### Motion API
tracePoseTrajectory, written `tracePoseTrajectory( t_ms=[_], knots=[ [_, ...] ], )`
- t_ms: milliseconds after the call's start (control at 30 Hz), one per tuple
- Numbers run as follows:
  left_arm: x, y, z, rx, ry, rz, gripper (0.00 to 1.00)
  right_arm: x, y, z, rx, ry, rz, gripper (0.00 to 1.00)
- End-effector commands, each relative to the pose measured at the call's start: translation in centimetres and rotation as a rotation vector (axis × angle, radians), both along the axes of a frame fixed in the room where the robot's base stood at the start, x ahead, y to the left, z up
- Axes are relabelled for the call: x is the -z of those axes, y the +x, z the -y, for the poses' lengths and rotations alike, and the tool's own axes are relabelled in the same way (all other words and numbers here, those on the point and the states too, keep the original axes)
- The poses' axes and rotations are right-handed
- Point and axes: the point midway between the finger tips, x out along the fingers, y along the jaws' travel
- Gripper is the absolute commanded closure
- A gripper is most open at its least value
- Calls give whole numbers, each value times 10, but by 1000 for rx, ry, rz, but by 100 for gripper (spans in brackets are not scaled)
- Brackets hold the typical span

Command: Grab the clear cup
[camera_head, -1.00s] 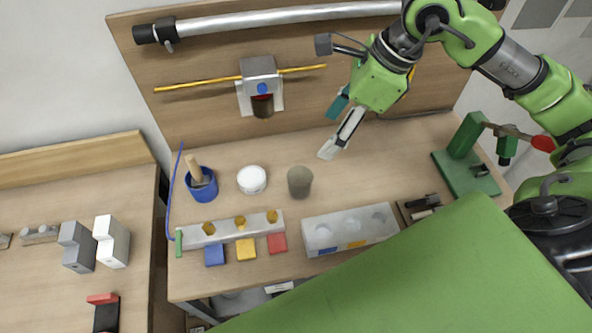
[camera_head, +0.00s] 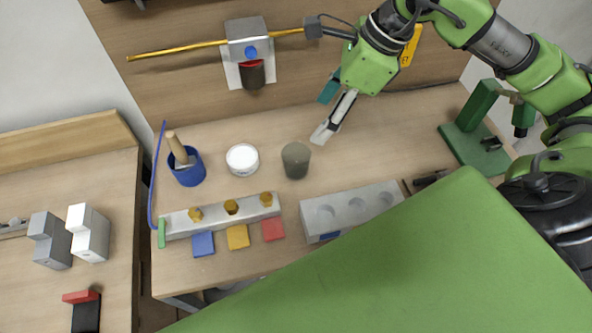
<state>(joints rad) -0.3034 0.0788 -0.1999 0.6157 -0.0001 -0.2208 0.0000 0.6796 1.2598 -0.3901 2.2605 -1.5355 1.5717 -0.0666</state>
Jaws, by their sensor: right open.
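The clear cup (camera_head: 296,162) looks grey and see-through and stands upright on the wooden workbench (camera_head: 390,140), right of a white round container (camera_head: 242,159). My right gripper (camera_head: 322,134) is open and empty. Its pale fingertips point down and left, close to the upper right of the cup in the picture. I cannot tell whether they touch it. My left gripper is not in view.
A blue cup (camera_head: 188,170) with a wooden-handled tool stands at the left. A metal block with yellow knobs (camera_head: 216,215) and a grey block with round hollows (camera_head: 346,211) lie in front. A green stand (camera_head: 477,128) is at the right. Bench is clear behind the cup.

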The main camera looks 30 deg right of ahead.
Motion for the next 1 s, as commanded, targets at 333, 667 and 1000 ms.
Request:
tracePoseTrajectory(
  t_ms=[333,667,1000],
  knots=[
    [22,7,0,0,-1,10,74,37,2,-4,-2,1,-4,37],
    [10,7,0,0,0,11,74,92,17,-23,0,2,-5,37],
    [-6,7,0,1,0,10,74,119,26,-32,0,2,-5,37]
  ],
)
